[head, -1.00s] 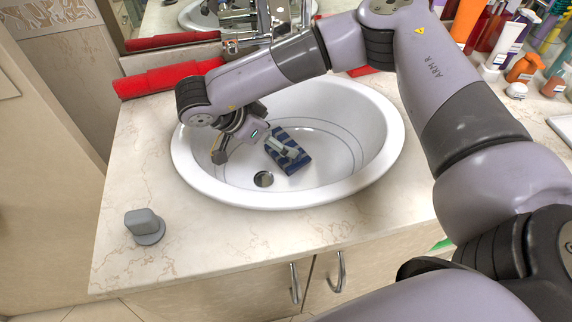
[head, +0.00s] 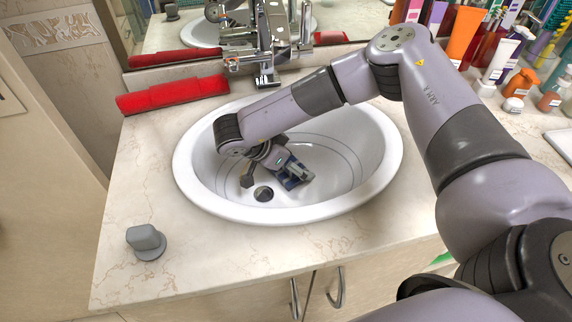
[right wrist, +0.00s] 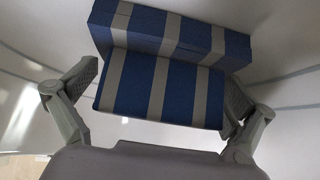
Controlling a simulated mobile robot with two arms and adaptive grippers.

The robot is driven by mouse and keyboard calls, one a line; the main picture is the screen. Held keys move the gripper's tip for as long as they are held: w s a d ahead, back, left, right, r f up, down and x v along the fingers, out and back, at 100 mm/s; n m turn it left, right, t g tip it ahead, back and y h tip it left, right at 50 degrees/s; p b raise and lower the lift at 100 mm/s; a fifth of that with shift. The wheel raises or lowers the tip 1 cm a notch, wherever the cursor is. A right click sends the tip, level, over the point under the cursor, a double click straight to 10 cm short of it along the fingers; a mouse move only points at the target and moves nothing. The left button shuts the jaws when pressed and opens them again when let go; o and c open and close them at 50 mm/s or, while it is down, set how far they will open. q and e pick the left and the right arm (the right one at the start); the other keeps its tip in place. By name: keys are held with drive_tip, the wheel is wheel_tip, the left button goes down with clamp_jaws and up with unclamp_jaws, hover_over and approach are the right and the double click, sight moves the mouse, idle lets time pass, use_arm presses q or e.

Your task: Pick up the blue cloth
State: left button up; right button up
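The blue cloth (head: 291,183) is a folded, blue-and-grey striped piece lying in the white sink basin (head: 385,170), near the drain. In the right wrist view the cloth (right wrist: 152,85) fills the upper middle. My right gripper (head: 272,177) reaches down into the basin over the cloth and hides part of it. In the right wrist view the gripper (right wrist: 163,90) is open, with one finger on each side of the cloth's near part. The right finger looks very close to the cloth's edge; I cannot tell whether it touches. My left gripper is not in view.
The faucet (head: 262,65) stands behind the basin. A red folded towel (head: 172,95) lies at the back left. A grey stopper-like object (head: 146,242) sits on the counter at front left. Bottles and tubes (head: 497,60) crowd the back right. The left counter is mostly clear.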

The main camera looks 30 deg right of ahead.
drive_tip(key=c, duration=0.8)
drive_tip(key=shift+o, duration=0.2)
wheel_tip(320, 180, up, 20)
drive_tip(key=p, duration=0.9)
drive_tip(key=shift+r, duration=0.2)
drive_tip(key=shift+f, duration=0.1)
